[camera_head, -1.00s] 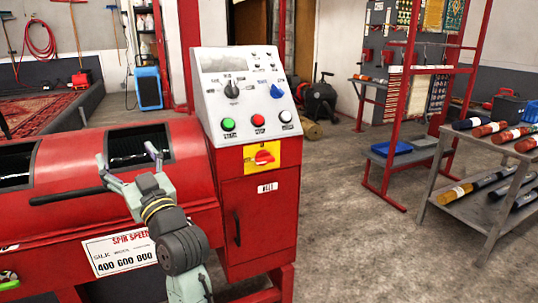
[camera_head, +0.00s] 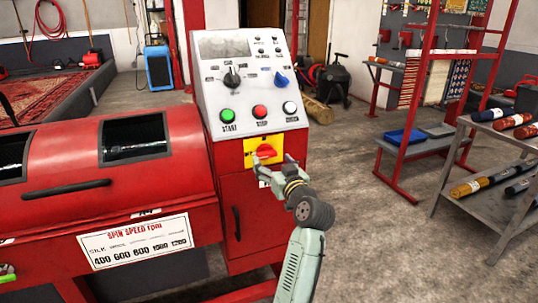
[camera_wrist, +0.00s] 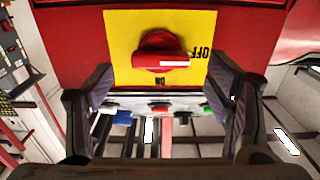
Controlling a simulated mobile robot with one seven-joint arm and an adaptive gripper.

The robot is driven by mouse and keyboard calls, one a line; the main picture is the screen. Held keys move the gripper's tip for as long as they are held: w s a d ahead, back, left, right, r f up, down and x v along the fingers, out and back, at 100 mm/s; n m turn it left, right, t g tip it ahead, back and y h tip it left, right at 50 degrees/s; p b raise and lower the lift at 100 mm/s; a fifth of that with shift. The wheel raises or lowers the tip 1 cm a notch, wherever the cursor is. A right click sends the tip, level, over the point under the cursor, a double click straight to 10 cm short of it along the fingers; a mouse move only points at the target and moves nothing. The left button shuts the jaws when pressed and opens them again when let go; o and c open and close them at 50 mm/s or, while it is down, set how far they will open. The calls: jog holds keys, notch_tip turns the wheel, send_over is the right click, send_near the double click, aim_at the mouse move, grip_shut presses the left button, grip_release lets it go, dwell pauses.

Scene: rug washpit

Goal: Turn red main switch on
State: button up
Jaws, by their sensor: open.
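The red main switch (camera_head: 265,150) is a rotary knob on a yellow plate (camera_head: 250,159) on the front of the red machine cabinet, below the button panel. In the wrist view the red knob (camera_wrist: 161,52) sits on the yellow plate (camera_wrist: 122,30), with the word OFF beside it. The knob's bar with a white mark lies across the picture, pointing towards OFF. My gripper (camera_head: 277,161) is open just in front of the plate. In the wrist view its two fingers (camera_wrist: 161,92) stand apart, below and either side of the knob, with nothing between them.
The grey sloped panel (camera_head: 250,85) above carries green, red and white buttons and knobs. The drum machine (camera_head: 180,190) with a black handle (camera_head: 68,190) lies left. A red rack (camera_head: 425,100) and a grey shelf table (camera_head: 455,200) stand right. The floor between is clear.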

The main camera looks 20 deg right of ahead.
aim_at(268, 156)
jog(key=shift+w+a, duration=0.1)
jog(key=shift+w, duration=1.75)
jog(key=shift+c, duration=0.5)
jog(key=c, duration=1.1)
jog(key=shift+o, duration=0.2)
